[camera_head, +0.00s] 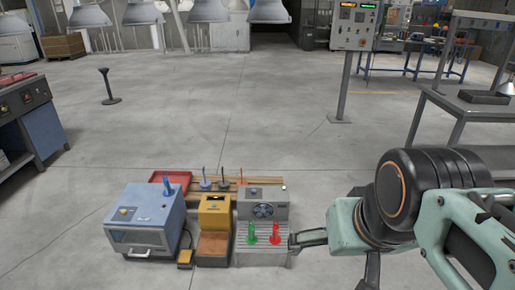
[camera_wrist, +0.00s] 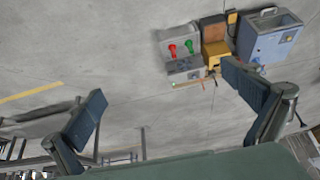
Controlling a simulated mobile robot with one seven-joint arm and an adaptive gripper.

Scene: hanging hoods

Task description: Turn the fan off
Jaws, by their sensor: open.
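A grey unit with a round dark fan (camera_head: 264,210) on its face stands on the floor, low in the head view. A green handle (camera_head: 251,233) and a red handle (camera_head: 275,233) stand upright on the slatted grey panel in front of it. The wrist view shows the unit turned over, with the red handle (camera_wrist: 172,51), the green handle (camera_wrist: 188,47) and the grey fan housing (camera_wrist: 184,66). My gripper (camera_head: 333,262) is open and empty, right of the unit. In the wrist view its fingers (camera_wrist: 163,80) are spread wide. I cannot tell whether the fan spins.
A yellow device (camera_head: 215,210) and a blue box (camera_head: 145,218) stand left of the fan unit. A red tray (camera_head: 170,182) and thin upright handles lie behind. A control panel on a post (camera_head: 354,25) and a metal table (camera_head: 480,105) stand farther back. Open concrete floor lies behind.

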